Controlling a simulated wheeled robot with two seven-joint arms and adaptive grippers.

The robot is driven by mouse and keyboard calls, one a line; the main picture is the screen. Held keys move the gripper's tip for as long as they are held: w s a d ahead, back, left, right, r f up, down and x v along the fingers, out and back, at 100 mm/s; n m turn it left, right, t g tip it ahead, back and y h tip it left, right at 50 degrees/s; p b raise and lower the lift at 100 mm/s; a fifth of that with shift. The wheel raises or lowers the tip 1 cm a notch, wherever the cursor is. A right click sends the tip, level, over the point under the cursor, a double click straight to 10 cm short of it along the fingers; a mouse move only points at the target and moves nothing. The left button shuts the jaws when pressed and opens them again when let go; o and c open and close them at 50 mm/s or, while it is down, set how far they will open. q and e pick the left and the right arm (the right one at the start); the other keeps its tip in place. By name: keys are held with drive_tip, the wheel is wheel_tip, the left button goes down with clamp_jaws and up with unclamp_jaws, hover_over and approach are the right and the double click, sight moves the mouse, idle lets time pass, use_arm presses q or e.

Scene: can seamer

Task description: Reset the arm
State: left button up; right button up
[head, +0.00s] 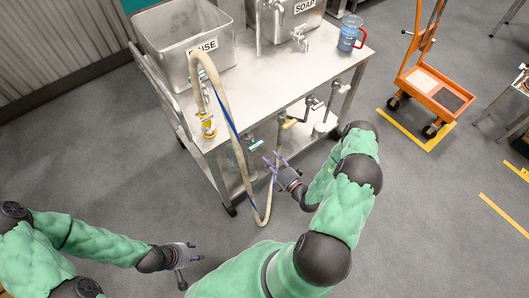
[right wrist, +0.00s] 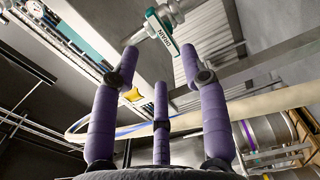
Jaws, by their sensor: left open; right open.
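My right gripper (head: 272,162) is in front of the steel cart (head: 285,95), below the cart's top edge and close to the hanging hose (head: 232,110). In the right wrist view its purple fingers (right wrist: 160,68) are spread with nothing between them. A valve with a teal, labelled handle (right wrist: 160,30) shows beyond the fingertips, apart from them. My left gripper (head: 184,266) is open and empty, low over the bare floor at the bottom of the head view.
The cart carries a RINSE tank (head: 185,50), a SOAP tank (head: 290,15) and a blue jug with a red handle (head: 349,35). The hose loops down in front of the cart, beside my right gripper. An orange trolley (head: 430,85) stands at right. The floor between my arms is clear.

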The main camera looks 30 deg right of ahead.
drive_tip(key=shift+s, duration=0.9)
drive_tip(key=shift+d, duration=0.1)
